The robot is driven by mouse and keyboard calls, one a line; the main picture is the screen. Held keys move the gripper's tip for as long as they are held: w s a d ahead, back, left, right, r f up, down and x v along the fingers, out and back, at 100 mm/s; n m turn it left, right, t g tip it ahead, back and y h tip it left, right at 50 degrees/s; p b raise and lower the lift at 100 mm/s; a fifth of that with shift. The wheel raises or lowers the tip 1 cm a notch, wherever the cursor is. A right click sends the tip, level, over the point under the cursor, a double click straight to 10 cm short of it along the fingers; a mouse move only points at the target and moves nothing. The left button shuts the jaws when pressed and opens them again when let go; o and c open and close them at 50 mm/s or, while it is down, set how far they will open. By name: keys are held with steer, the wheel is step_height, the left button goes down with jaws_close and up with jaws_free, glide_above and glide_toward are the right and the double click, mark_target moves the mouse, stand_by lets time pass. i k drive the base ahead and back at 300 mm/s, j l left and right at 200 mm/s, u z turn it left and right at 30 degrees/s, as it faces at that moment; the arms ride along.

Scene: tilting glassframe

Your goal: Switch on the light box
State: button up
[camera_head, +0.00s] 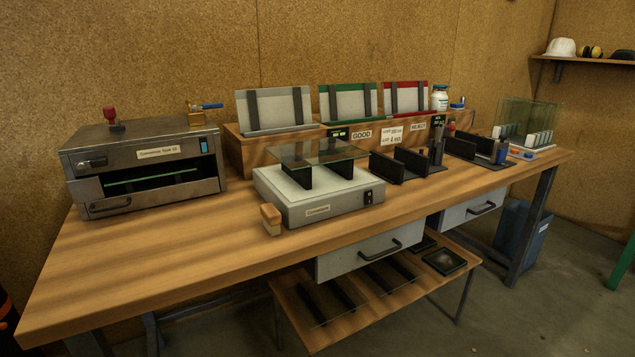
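The light box (335,207) is most likely the low pale grey box at the middle of the bench, with a small label on its front that I cannot read. A black switch (368,197) sits at the right end of its front face; its position is too small to tell. The box's white top looks unlit. Two black supports stand on the top and carry a sheet of glass (318,153). My gripper is not in this view.
A metal oven-like box (145,165) stands left on the wooden bench (160,245). A small wooden-backed block (271,219) sits at the light box's front left corner. Black racks (405,165) stand to its right. Drawers (370,255) hang below. The bench's front left is clear.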

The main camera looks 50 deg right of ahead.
mark_target(368, 194)
steer(key=k+l+z, duration=0.3)
steer(key=l, duration=0.3)
steer(key=k+l+z, duration=0.2)
steer(key=k+l, duration=0.05)
steer(key=l, duration=0.1)
